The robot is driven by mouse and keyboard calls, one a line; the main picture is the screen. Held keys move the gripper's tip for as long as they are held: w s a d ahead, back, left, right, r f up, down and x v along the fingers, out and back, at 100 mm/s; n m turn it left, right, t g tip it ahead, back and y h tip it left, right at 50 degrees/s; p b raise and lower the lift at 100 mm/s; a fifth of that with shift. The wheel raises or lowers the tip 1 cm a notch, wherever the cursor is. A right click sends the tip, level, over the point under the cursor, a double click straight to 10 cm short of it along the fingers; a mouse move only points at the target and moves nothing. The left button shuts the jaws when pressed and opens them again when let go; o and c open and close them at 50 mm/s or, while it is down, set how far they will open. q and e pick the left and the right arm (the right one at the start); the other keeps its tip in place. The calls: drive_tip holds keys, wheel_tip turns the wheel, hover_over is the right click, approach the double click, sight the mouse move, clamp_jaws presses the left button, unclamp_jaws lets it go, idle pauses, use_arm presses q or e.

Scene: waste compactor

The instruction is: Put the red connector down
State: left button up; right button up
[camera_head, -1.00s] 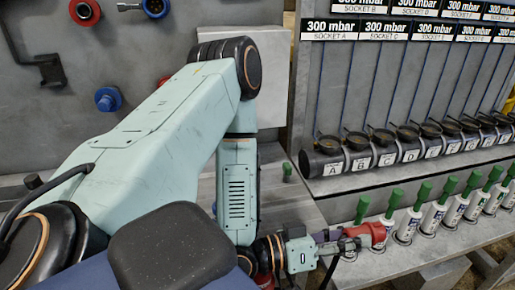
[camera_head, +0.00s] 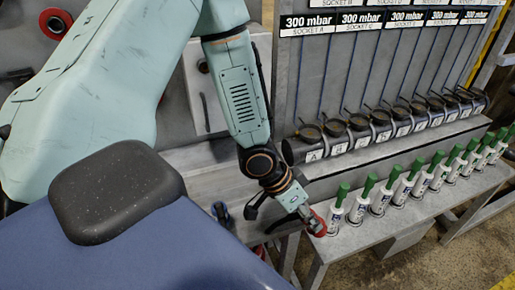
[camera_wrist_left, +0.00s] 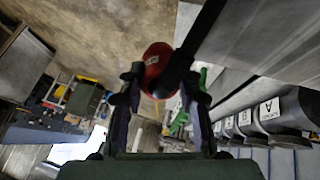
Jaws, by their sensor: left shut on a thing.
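My left gripper (camera_head: 308,213) is shut on the red connector (camera_head: 318,226), at the left end of the bench with the white tubes. The connector looks close to the bench's edge; I cannot tell whether it touches the bench. In the left wrist view, the round red connector (camera_wrist_left: 159,68) sits between the two dark fingertips of my left gripper (camera_wrist_left: 163,88). A dark hose-like shape passes in front of the connector's right side there. My right gripper is not in view.
Several white tubes with green tops (camera_head: 360,208) stand in a row on the grey bench (camera_head: 410,214). Behind them are several black lettered sockets (camera_head: 338,137) under "300 mbar" signs (camera_head: 306,24). A blue part (camera_head: 221,211) lies left of my gripper. Red ring on the wall (camera_head: 55,21).

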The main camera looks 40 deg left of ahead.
use_arm(q)
drive_tip(key=shift+s+a+r+g+y+p, duration=0.1)
drive_tip(key=shift+a+r+g+y+p, duration=0.25)
drive_tip(key=shift+r+y, duration=0.2)
drive_tip(key=s+a+r+g+y+p, duration=0.35)
drive_tip(key=a+r+p, duration=0.35)
drive_tip(key=a, duration=0.5)
drive_tip(key=shift+y, duration=0.3)
drive_tip(key=f, duration=0.2)
drive_tip(key=f+b, duration=0.1)
drive_tip(key=f, duration=0.2)
drive_tip(key=f+b, duration=0.1)
drive_tip(key=f, duration=0.2)
drive_tip(key=shift+w+d+f, duration=0.2)
drive_tip(key=shift+w+f, duration=0.05)
drive_tip(key=shift+f, duration=0.1)
drive_tip(key=shift+w+a+f, duration=0.1)
drive_tip(key=shift+w, duration=0.15)
drive_tip(key=o, duration=0.9)
drive_tip(key=shift+o, duration=1.4)
drive_tip(key=shift+s, duration=0.2)
